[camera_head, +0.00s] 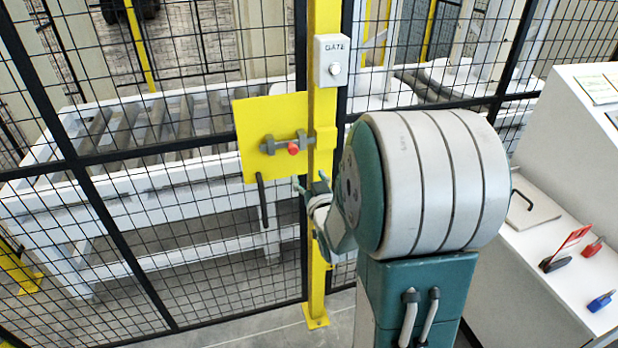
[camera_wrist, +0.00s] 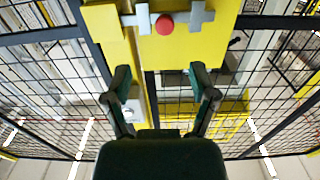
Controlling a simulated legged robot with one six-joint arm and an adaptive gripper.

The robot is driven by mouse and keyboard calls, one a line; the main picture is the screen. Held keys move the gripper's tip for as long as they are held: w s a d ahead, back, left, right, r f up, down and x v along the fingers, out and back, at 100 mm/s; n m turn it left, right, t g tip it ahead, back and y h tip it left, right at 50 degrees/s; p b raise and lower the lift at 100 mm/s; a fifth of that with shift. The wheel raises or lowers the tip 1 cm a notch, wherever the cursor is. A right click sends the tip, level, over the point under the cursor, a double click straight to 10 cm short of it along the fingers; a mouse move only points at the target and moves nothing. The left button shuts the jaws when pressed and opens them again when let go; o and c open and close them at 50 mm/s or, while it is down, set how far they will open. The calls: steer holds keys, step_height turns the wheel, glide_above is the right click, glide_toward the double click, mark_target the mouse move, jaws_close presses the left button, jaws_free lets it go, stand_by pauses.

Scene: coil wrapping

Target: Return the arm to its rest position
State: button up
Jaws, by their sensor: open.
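My gripper (camera_head: 311,184) is open and empty in the head view, just below the yellow latch plate (camera_head: 252,163) and close to the yellow gate post (camera_head: 323,118). My arm reaches from the lower right towards the fence, and its large grey and teal joint hides part of the gripper and the post. In the wrist view, the two fingers of my gripper (camera_wrist: 160,76) stand apart with nothing between them. The grey slide bolt with its red knob (camera_wrist: 165,23) is above the fingertips there; it also shows in the head view (camera_head: 292,148).
A black mesh fence (camera_head: 110,205) spans the scene, with a white roller conveyor (camera_head: 150,160) behind it. A grey GATE button box (camera_head: 331,61) is on the post. A white cabinet (camera_head: 540,265) at right holds padlocks and a red tag (camera_head: 573,238).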

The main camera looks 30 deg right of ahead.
stand_by(0.5)
steer(key=s+a+r+n+g+y, duration=0.1)
steer(key=s+a+r+g, duration=0.15)
steer(key=a, duration=0.25)
steer(key=s+a+r+g+y, duration=0.1)
steer(key=s+a+g+y, duration=0.15)
steer(key=a+g, duration=0.2)
steer(key=s+a+n+g, duration=0.1)
steer(key=s+a, duration=0.3)
steer(key=s, duration=0.4)
steer(key=s+a+r+n+g+y, duration=0.1)
steer(key=s+a+g, duration=0.2)
steer(key=s+a, duration=0.2)
steer(key=s, duration=0.3)
steer(key=shift+s+a+r+g, duration=0.15)
steer(key=shift+s+g, duration=0.2)
steer(key=shift+g, duration=0.05)
steer(key=shift+y, duration=0.25)
